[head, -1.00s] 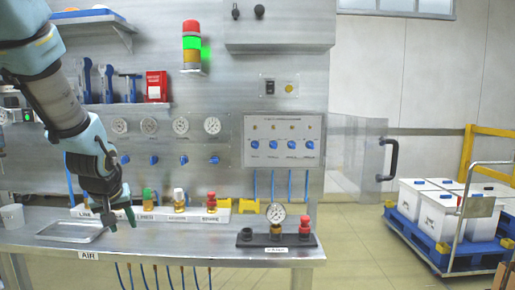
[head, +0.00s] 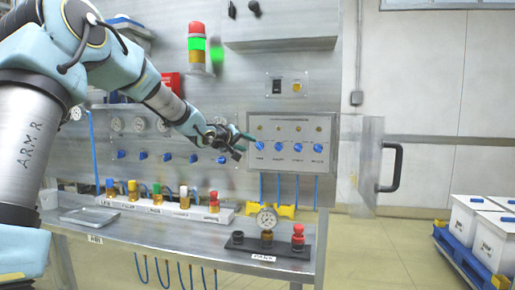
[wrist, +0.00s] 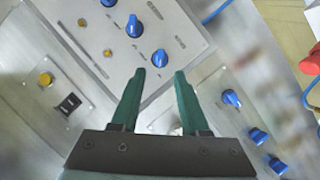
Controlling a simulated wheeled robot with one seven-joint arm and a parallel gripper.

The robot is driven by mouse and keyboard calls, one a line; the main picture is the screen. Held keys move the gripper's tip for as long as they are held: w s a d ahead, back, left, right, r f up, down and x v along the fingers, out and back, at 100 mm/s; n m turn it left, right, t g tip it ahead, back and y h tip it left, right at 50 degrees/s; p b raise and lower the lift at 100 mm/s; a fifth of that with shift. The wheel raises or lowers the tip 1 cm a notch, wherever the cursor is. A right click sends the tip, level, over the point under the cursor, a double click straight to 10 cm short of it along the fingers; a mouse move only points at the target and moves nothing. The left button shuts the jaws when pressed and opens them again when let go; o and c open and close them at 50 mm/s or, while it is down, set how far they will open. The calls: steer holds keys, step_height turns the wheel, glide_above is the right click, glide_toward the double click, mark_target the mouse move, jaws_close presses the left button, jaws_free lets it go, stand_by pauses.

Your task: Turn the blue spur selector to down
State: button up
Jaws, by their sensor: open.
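Several blue selector knobs sit in a row on a grey panel (head: 287,126). Their labels are too small to read, so I cannot tell which is the spur selector. My gripper (head: 246,142) is at the left end of this row, close to the leftmost knob (head: 259,145). In the wrist view the green fingers of my gripper (wrist: 160,72) are spread, with this end knob (wrist: 160,58) just beyond and between the tips, apparently not touched. A neighbouring knob (wrist: 134,26) lies farther up. Which way each knob points is unclear.
Another row of blue valve knobs (head: 194,158) sits left of the panel, below gauges. Colored fittings stand on a white rack (head: 180,209) on the bench. A gauge stand (head: 267,242) is below the panel. A clear door with a black handle (head: 393,168) stands right.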

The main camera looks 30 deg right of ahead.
mark_target(257, 146)
steer(key=p+x, duration=0.1)
steer(key=x, duration=0.6)
steer(key=shift+w+d, duration=0.15)
steer(key=shift+d, duration=0.25)
jaws_close()
